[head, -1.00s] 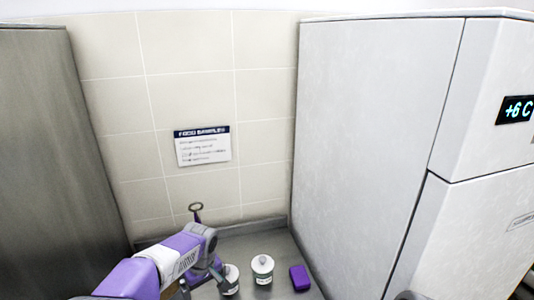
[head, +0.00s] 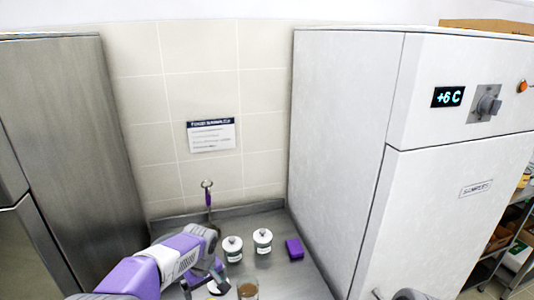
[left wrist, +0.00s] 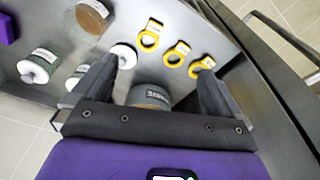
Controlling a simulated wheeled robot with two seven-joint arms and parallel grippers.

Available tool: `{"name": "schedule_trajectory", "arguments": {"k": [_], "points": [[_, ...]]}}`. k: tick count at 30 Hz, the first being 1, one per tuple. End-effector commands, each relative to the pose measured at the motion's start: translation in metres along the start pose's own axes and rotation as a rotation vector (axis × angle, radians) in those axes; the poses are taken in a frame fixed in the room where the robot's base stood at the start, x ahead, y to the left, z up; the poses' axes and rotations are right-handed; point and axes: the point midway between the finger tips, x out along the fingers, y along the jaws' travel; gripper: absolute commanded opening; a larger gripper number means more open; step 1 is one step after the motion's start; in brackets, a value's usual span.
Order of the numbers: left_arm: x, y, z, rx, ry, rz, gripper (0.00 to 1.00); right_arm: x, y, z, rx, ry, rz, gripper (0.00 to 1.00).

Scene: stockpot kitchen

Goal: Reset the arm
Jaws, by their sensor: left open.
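My left gripper (left wrist: 157,72) is open. In the left wrist view a labelled jar with brown contents (left wrist: 150,96) shows between its fingers; I cannot tell how far below them it is. A white lid (left wrist: 124,56) is beside the left-hand finger. In the head view my left arm reaches in over the steel counter, and its gripper (head: 207,286) is low in the picture, partly hidden. White-lidded jars stand beyond it (head: 233,250) and to its right (head: 263,241). A brown-filled jar (head: 247,291) is close to its right. My right gripper does not show.
A purple block (head: 294,249) lies right of the jars. Several yellow ring tags (left wrist: 176,53) lie on the counter. A purple-handled tool (head: 207,194) is upright at the tiled wall. A tall white cabinet (head: 345,130) bounds the right, a steel cabinet (head: 70,130) the left.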

Motion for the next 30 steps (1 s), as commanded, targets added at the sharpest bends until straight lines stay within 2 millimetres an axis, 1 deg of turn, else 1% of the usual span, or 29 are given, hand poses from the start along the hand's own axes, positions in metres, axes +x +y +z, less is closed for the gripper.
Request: {"name": "schedule_trajectory", "arguments": {"k": [1, 8, 9, 11, 13, 14, 15, 17, 18, 20, 21, 24, 25, 27, 30], "points": [[0.023, -0.002, 0.008, 0.021, -0.023, -0.002, 1.00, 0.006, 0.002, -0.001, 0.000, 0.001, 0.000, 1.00], [0.097, -0.003, 0.038, 0.121, -0.088, 0.051, 1.00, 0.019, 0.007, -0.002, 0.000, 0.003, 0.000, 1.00], [0.111, -0.004, 0.046, 0.139, -0.102, 0.062, 1.00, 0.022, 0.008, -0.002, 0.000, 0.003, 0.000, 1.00], [0.134, -0.006, 0.059, 0.168, -0.123, 0.082, 1.00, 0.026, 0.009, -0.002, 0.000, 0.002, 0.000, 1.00], [0.164, -0.011, 0.077, 0.201, -0.150, 0.108, 1.00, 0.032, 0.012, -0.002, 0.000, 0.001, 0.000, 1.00], [0.179, -0.013, 0.086, 0.217, -0.164, 0.122, 1.00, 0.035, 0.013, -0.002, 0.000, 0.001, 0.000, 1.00], [0.199, -0.017, 0.101, 0.235, -0.182, 0.141, 1.00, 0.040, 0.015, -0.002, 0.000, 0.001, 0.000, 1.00], [0.231, -0.025, 0.126, 0.266, -0.210, 0.176, 1.00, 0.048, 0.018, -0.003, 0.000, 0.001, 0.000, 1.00], [0.253, -0.032, 0.146, 0.285, -0.228, 0.201, 1.00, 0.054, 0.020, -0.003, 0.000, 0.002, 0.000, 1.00], [0.282, -0.043, 0.176, 0.308, -0.250, 0.239, 1.00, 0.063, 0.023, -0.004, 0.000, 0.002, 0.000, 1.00], [0.298, -0.050, 0.197, 0.321, -0.261, 0.264, 1.00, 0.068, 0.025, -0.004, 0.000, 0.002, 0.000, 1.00], [0.327, -0.068, 0.241, 0.346, -0.273, 0.312, 1.00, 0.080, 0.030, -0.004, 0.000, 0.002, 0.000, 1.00], [0.333, -0.072, 0.252, 0.353, -0.273, 0.324, 1.00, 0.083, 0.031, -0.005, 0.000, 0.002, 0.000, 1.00], [0.341, -0.082, 0.273, 0.364, -0.271, 0.342, 1.00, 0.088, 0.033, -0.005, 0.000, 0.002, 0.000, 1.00], [0.346, -0.090, 0.291, 0.376, -0.265, 0.356, 1.00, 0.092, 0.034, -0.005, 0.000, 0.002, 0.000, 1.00]]}}
